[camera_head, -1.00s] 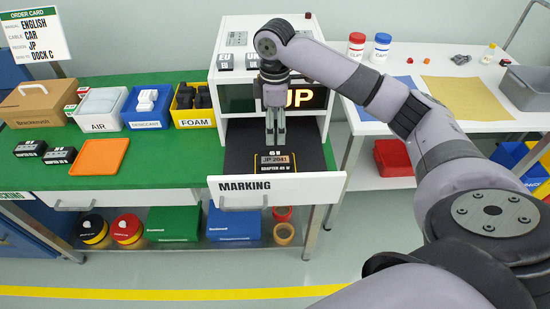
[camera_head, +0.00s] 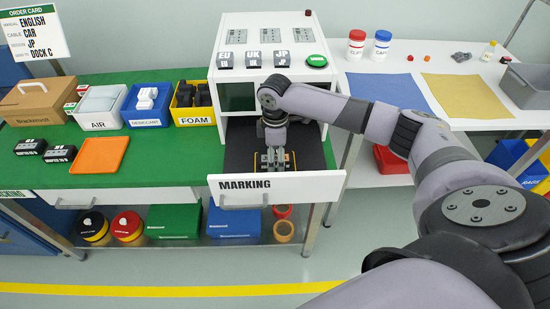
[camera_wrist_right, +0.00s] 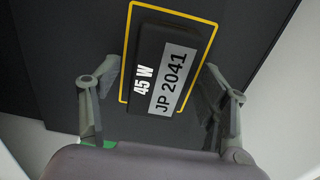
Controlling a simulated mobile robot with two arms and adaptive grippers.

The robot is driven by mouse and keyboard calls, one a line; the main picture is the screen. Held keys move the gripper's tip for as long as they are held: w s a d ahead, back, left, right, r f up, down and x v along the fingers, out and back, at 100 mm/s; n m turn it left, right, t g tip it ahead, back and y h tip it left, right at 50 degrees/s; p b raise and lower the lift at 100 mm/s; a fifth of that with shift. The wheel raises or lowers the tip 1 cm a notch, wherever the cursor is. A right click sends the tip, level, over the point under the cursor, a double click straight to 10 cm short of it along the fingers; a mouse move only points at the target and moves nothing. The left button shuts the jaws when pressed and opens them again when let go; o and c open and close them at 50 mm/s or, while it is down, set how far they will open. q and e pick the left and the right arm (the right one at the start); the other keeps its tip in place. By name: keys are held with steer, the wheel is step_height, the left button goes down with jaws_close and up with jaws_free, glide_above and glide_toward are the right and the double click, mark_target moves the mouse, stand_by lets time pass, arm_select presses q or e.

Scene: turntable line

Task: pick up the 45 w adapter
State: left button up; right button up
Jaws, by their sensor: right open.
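The 45 W adapter (camera_wrist_right: 168,68) is a black block marked "45 W" with a grey "JP 2041" label. It lies inside a yellow outline on the dark floor of the open MARKING drawer (camera_head: 323,184). My right gripper (camera_head: 274,160) is low in the drawer, over the adapter, and hides most of it in the head view. In the right wrist view, the gripper's open fingers (camera_wrist_right: 163,108) stand on either side of the adapter's near end, with a gap on both sides. My left gripper is not in view.
The marking machine (camera_head: 285,35) stands behind the drawer, with EU, UK and JP buttons. Two black adapters (camera_head: 45,150) and an orange tray (camera_head: 99,156) lie on the green bench to the left. The drawer's front wall stands close to my gripper.

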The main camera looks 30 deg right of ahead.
steer(key=c, duration=1.4)
steer(key=shift+c, duration=0.7)
steer(key=shift+r, duration=0.2)
